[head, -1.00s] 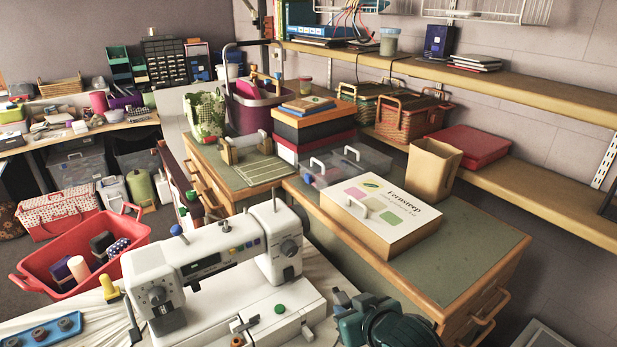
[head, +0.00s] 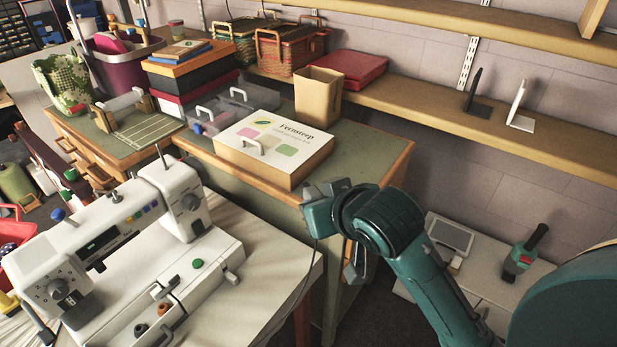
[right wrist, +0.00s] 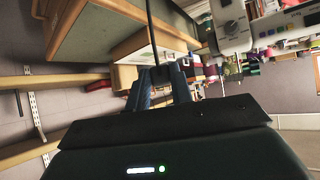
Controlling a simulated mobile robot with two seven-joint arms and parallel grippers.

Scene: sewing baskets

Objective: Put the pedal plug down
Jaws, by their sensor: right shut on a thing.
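My right gripper (head: 322,212) is in front of the wooden drawer cabinet, to the right of the white sewing machine (head: 120,235). In the right wrist view the gripper (right wrist: 159,78) is shut on the pedal plug (right wrist: 158,72), a small dark piece mostly hidden between the fingers. A thin dark cable (right wrist: 151,28) runs from it. In the head view the cable (head: 303,288) hangs below the hand, past the right edge of the sewing table (head: 275,255). The plug itself is hidden there. My left gripper is not in view.
The green-topped cabinet (head: 372,150) holds a white-lidded box (head: 275,148) and a cardboard bin (head: 317,93). A wooden shelf (head: 420,108) runs along the wall. A low white surface (head: 480,275) at the right holds a tablet-like item (head: 451,235) and a dark-handled tool (head: 525,250).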

